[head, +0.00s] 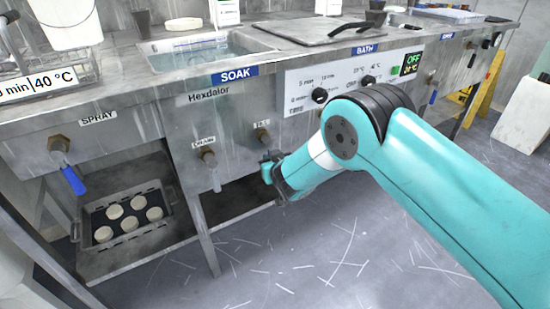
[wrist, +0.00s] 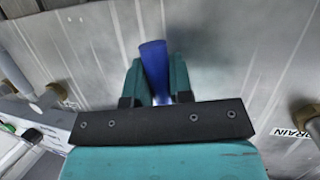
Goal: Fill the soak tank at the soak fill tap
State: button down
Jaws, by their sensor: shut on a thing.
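The soak tank (head: 160,47) is a steel basin set in the counter behind the SOAK label, with clear bluish water in it. The soak fill tap (head: 263,136) is a brass fitting under the FILL label on the front panel. My gripper (head: 268,168) is just below that fitting. In the wrist view, my gripper (wrist: 158,80) is shut on a blue tap handle (wrist: 153,60), which stands between its two teal fingers. The handle's lower end is hidden by the gripper. The drain tap (head: 208,158) is left of my gripper in the head view.
A spray tap (head: 60,146) with a blue handle is at the left, above a dark tray (head: 165,211) holding several pale discs. The bath control panel (head: 300,90) is right of the soak section. A table leg (head: 205,235) stands below. Open floor lies in front.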

jog(key=shift+s+a+m, duration=0.15)
jog(key=shift+a+m, duration=0.05)
jog(key=shift+m, duration=0.1)
dwell(0.4)
jog(key=c, duration=1)
grip_release()
jog(key=v, duration=1.7)
jog(key=shift+d+r, duration=0.25)
jog(key=shift+d, duration=0.1)
